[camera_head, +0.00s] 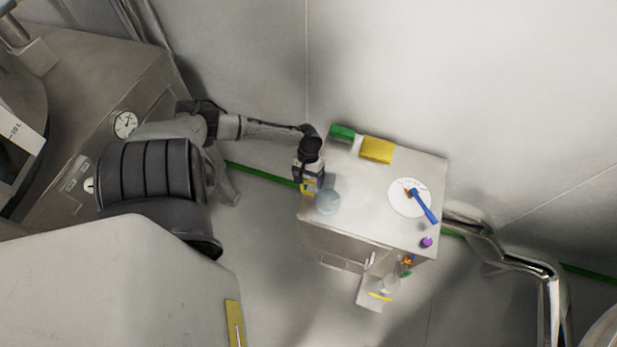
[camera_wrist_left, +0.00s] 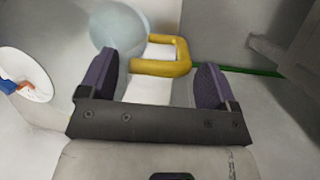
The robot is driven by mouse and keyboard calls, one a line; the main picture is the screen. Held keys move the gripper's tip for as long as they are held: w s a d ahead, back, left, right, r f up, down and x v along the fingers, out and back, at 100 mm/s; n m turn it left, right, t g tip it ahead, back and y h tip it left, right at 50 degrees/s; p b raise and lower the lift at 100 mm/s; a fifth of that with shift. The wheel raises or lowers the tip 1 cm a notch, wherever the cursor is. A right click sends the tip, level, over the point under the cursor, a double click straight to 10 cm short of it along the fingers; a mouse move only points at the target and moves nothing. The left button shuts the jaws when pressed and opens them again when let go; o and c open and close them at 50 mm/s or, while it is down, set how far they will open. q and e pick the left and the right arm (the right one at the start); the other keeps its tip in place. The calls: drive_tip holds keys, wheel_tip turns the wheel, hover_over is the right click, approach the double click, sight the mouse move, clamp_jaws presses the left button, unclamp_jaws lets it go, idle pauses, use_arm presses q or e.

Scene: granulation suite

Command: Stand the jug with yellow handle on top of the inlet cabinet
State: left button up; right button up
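The clear, bluish jug (camera_head: 328,203) is at the left edge of the inlet cabinet's top (camera_head: 365,215) and looks upright in the head view. Its yellow handle (camera_head: 308,188) points left, towards my left gripper (camera_head: 309,180). In the left wrist view, the jug (camera_wrist_left: 118,27) lies beyond the fingers, and the yellow handle (camera_wrist_left: 178,66) lies across the gap between them. The two dark finger pads of my left gripper (camera_wrist_left: 157,78) are wide apart, with no visible contact on the handle. The jug's base is not clear. My right gripper is not in view.
A green block (camera_head: 342,132) and a yellow block (camera_head: 377,150) lie at the cabinet's back edge. A white disc (camera_head: 405,205) with a blue tool (camera_head: 424,206) lies on the right. A purple knob (camera_head: 427,242) is near the front right corner. The top's middle is clear.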

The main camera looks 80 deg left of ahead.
use_arm(q)
drive_tip(key=shift+o, duration=1)
drive_tip(key=s+v, duration=0.1)
drive_tip(key=v, duration=1)
drive_tip(key=s+d+f+m, duration=0.2)
drive_tip(key=s+d+m, duration=0.15)
drive_tip(key=d, duration=0.55)
drive_tip(key=s+d+f+m, duration=0.2)
drive_tip(key=d+f+m, duration=0.15)
drive_tip(key=d, duration=0.55)
drive_tip(key=d+r+m+t+y, duration=0.3)
drive_tip(key=d+r+m+t, duration=0.1)
drive_tip(key=d+r, duration=0.6)
drive_tip(key=shift+d+r+m+y+p, duration=0.2)
drive_tip(key=shift+d+m+y+p, duration=0.15)
drive_tip(key=shift+d, duration=0.65)
drive_tip(key=shift+c, duration=0.2)
